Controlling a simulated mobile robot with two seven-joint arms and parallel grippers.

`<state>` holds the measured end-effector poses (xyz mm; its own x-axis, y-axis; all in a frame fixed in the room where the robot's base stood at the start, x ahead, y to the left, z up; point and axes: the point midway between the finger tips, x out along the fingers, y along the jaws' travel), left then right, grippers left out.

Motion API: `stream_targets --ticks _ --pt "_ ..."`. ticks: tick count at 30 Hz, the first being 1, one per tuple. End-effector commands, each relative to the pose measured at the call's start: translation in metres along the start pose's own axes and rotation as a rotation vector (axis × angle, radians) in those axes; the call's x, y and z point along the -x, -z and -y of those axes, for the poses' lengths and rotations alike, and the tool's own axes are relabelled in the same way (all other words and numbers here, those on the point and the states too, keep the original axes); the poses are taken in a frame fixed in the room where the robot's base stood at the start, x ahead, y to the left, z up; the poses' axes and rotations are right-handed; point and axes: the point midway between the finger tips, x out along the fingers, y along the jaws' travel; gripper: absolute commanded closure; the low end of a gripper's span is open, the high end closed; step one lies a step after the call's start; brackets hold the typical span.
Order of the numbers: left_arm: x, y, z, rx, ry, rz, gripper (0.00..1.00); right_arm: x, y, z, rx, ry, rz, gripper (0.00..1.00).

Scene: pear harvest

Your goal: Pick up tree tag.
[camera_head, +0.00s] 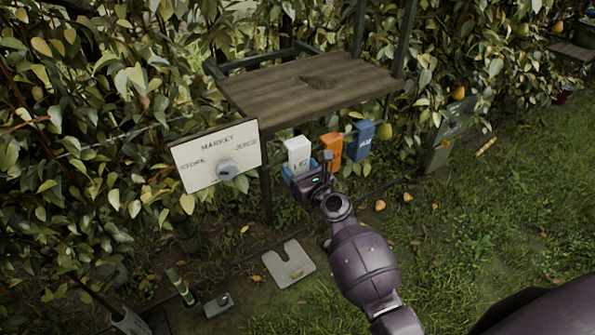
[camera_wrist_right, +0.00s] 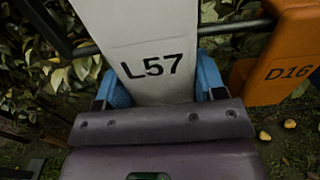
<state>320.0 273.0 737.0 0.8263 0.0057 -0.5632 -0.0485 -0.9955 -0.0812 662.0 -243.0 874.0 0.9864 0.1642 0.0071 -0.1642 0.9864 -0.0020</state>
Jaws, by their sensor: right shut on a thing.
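A white tree tag marked L57 (camera_wrist_right: 155,50) hangs in front of the rail, and it also shows in the head view (camera_head: 298,153). My right gripper (camera_wrist_right: 158,92) has its blue fingers on both sides of the white tag's lower part and is shut on it. The gripper hides the tag's lower end. An orange tag marked D16 (camera_wrist_right: 275,60) hangs just right of it, also in the head view (camera_head: 330,147). A blue tag (camera_head: 365,138) hangs farther right. My left gripper is in neither view.
A wooden shelf (camera_head: 310,85) stands above and behind the tags. A sign reading MARKET, STORE and JUICE (camera_head: 215,150) with a round knob (camera_head: 226,169) is at the left. A pale notched plate (camera_head: 289,264) lies on the ground below. Leafy hedge stands behind; grass is open at right.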

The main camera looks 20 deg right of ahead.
Motion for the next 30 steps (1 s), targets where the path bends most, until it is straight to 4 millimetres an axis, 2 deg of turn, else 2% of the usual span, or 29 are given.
stream_targets --ticks 1,12,18,24,30 --pt "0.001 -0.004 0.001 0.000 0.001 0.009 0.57 0.014 0.005 0.001 -0.002 0.003 -0.008 0.60" --pt "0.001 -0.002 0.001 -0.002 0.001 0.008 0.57 0.099 0.007 0.001 -0.001 0.002 -0.010 0.60" --pt "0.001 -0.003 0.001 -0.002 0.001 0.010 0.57 0.136 0.006 0.000 -0.002 0.001 -0.010 0.60" --pt "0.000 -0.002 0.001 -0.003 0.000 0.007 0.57 0.158 0.006 0.000 -0.001 0.000 -0.009 0.60" --pt "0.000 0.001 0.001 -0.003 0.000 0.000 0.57 0.165 0.005 0.000 -0.002 0.000 -0.007 0.60"
